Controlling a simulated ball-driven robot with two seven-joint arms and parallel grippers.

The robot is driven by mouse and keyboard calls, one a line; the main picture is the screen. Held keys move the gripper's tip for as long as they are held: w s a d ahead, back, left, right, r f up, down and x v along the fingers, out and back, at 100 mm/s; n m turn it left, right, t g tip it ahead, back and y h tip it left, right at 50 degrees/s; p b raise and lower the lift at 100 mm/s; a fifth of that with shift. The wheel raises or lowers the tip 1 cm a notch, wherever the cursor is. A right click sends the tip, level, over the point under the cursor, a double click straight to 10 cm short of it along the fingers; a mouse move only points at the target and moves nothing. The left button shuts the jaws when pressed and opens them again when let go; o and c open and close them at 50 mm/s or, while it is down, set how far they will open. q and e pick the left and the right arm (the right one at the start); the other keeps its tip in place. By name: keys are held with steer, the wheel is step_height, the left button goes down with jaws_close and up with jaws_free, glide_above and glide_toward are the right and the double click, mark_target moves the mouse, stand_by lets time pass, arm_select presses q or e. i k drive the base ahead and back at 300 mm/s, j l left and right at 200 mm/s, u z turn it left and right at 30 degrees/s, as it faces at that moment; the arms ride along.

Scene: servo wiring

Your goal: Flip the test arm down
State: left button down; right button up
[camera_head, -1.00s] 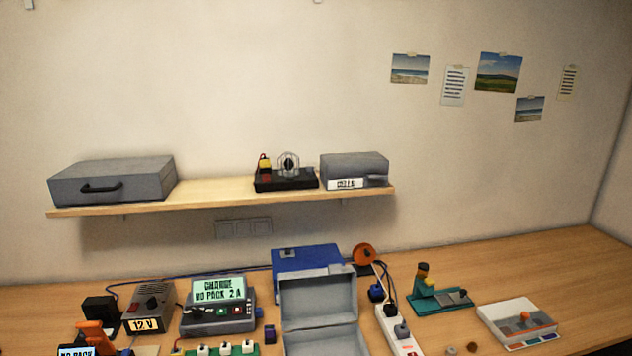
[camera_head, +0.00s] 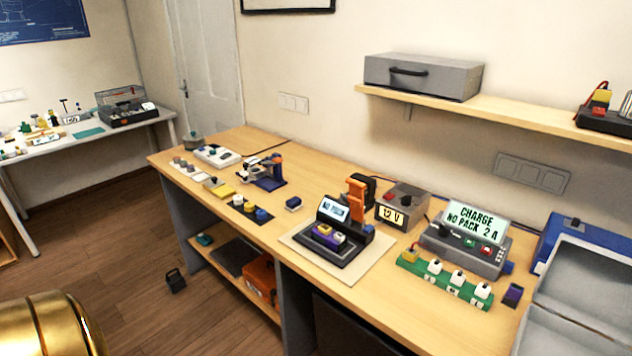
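An orange arm (camera_head: 358,197) stands upright at the back right of a black tester (camera_head: 333,252); I take it for the test arm. The tester has a small lit screen (camera_head: 333,211) that seems to read "NO PACK". A purple block with light tops (camera_head: 327,236) sits in the tester's front. The tester stands on a pale mat (camera_head: 353,273) on the wooden bench. Neither of my grippers is in view.
Right of the tester stand a 12 V supply (camera_head: 402,205), a charger (camera_head: 467,240) reading "NO PACK 2 A" and a green strip (camera_head: 446,280). An open grey case (camera_head: 574,300) is at the far right. A shelf (camera_head: 500,108) overhangs the bench.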

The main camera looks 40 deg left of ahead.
mark_target(357, 188)
steer(key=u, duration=1.05)
steer(key=k+l+u, duration=0.1)
